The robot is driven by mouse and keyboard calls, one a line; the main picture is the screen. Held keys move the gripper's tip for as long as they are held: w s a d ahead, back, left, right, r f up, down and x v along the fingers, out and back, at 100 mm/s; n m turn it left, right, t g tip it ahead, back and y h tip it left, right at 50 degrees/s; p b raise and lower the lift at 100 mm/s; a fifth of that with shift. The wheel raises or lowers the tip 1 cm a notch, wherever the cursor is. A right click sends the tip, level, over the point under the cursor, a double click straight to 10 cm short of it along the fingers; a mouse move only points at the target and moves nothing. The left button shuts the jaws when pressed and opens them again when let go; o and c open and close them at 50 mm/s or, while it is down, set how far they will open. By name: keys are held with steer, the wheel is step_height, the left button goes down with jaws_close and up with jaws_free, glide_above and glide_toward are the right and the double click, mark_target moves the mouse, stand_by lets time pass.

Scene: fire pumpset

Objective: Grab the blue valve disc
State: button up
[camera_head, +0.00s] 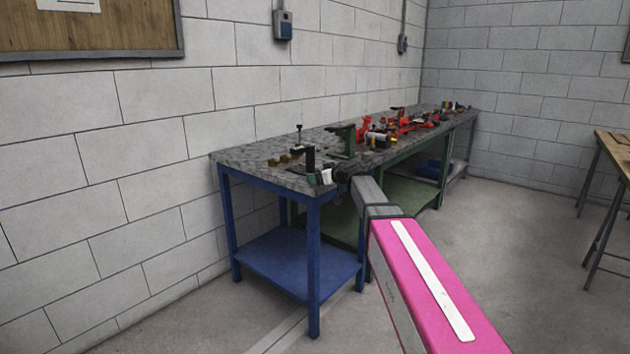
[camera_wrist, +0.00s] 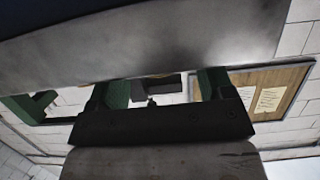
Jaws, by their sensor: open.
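I cannot make out a blue valve disc in either view. My gripper (camera_head: 326,177) is at the near front corner of the grey-topped workbench (camera_head: 245,162), at about the height of its top. In the wrist view my gripper (camera_wrist: 163,88) shows as a black body with two green-toned fingers spread apart. No object is clearly held between them. A large grey surface fills the top of that view. A small dark block shape shows beyond the finger gap, too unclear to name.
The bench carries a black clamp (camera_head: 307,155), brass pieces (camera_head: 284,159), a green vise-like tool (camera_head: 345,138) and several red fittings (camera_head: 405,122). A blue lower shelf (camera_head: 290,262) is empty. A wooden table (camera_head: 615,146) stands right. The floor between is clear.

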steer(key=c, duration=1.1)
steer(key=shift+r, duration=0.1)
steer(key=shift+c, duration=0.2)
